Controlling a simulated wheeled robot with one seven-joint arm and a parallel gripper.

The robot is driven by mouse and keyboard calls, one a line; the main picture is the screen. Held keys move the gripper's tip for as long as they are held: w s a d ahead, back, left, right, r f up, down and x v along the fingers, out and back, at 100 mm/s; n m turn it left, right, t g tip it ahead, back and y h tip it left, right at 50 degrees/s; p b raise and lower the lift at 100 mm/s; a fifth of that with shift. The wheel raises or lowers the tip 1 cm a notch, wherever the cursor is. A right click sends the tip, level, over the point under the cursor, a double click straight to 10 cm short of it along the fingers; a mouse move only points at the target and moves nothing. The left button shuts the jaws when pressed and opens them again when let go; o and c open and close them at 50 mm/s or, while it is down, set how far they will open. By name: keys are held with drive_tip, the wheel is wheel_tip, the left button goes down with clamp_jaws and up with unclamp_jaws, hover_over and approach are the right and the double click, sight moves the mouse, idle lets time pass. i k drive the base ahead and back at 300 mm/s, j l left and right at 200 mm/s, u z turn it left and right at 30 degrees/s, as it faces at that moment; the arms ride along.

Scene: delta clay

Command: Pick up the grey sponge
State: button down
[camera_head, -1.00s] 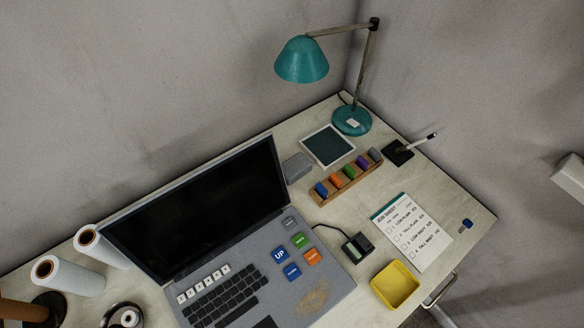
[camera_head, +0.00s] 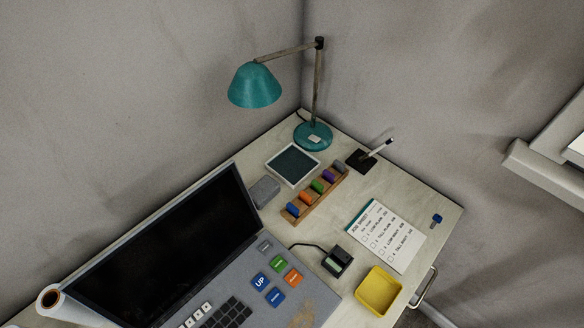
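The grey sponge (camera_head: 264,191) looks like a small grey block lying on the desk. It sits just behind the right edge of the laptop screen, left of the wooden rack and in front of the dark framed square. The screen edge stands close beside it, and I cannot tell whether they touch. My gripper is not in view.
The laptop (camera_head: 165,247) stands open at lower left. A wooden rack (camera_head: 318,203) with several coloured pieces, a framed square (camera_head: 292,165) and a teal lamp (camera_head: 255,86) stand nearby. A yellow tray (camera_head: 378,291), job sheet (camera_head: 386,236) and black device (camera_head: 337,261) lie right.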

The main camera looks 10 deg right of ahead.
sight(265, 191)
drive_tip(key=u, duration=0.5)
drive_tip(key=k+u, duration=0.15)
drive_tip(key=u, duration=0.85)
drive_tip(key=k+j+u, duration=0.1)
drive_tip(key=k+j, duration=0.2)
